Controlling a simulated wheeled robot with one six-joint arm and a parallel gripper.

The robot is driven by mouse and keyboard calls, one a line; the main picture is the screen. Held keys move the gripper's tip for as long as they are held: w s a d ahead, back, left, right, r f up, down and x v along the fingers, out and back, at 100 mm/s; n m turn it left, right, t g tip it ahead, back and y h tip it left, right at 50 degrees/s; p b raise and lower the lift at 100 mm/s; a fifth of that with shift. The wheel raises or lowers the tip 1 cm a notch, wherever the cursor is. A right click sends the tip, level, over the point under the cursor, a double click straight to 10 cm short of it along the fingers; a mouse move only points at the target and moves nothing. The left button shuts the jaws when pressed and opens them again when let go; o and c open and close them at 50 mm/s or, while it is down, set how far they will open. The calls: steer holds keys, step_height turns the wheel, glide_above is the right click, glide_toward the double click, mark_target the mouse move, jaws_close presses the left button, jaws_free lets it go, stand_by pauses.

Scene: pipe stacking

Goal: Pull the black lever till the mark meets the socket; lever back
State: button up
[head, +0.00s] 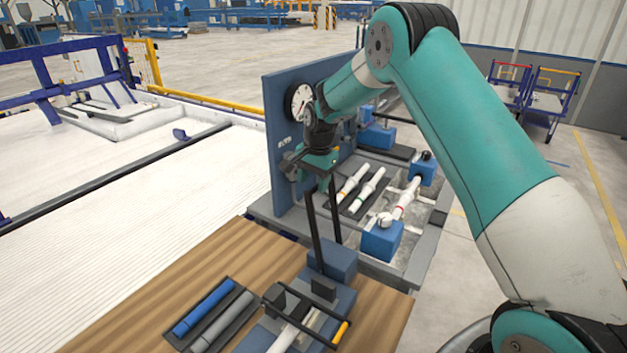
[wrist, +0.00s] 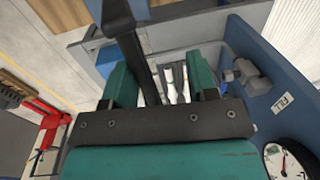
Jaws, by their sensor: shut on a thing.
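The black lever (head: 314,230) stands up from the blue fixture (head: 333,260) at the front of the bench, as two dark bars with a crosspiece at the top. My gripper (head: 318,168) is shut on the lever's top. In the wrist view a dark bar of the lever (wrist: 147,72) runs up from between the teal fingers of my gripper (wrist: 165,84). A white pipe (head: 298,329) lies in the fixture at the bottom edge, partly hidden by a dark frame. I cannot make out the mark or the socket mouth there.
A tray on the wooden bench holds a blue pipe (head: 203,307) and a grey pipe (head: 222,321). A blue panel with a round gauge (head: 298,103) stands behind. White pipes with coloured bands (head: 368,190) lie in the grey basin, between blue blocks (head: 382,241).

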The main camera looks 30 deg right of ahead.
steer(key=shift+w+a+r, duration=0.1)
steer(key=shift+w+r, duration=0.1)
steer(key=shift+r, duration=0.05)
step_height(320, 180, up, 17)
steer(key=s+d+b, duration=0.1)
steer(key=s+b, duration=0.1)
steer(key=b, duration=0.2)
steer(key=shift+d, duration=0.15)
steer(key=shift+s+f, duration=0.1)
steer(key=s+a+f+n+y+b, duration=0.1)
steer(key=s+a+n+b, duration=0.1)
steer(key=s+a+n, duration=0.45)
steer(key=s+a+f+n+y+b, duration=0.15)
steer(key=s+a+n, duration=0.25)
steer(key=s+a, duration=0.55)
steer(key=s+a+f+n+b, duration=0.1)
steer(key=s+f+n, duration=0.2)
steer(key=s, duration=0.7)
steer(key=s+f+n+g, duration=0.1)
steer(key=s+f+n, duration=0.2)
steer(key=s, duration=0.8)
steer(key=shift+s+a+f+n+y+b, duration=0.2)
steer(key=shift+a+n+y+b, duration=0.2)
steer(key=shift+n, duration=0.75)
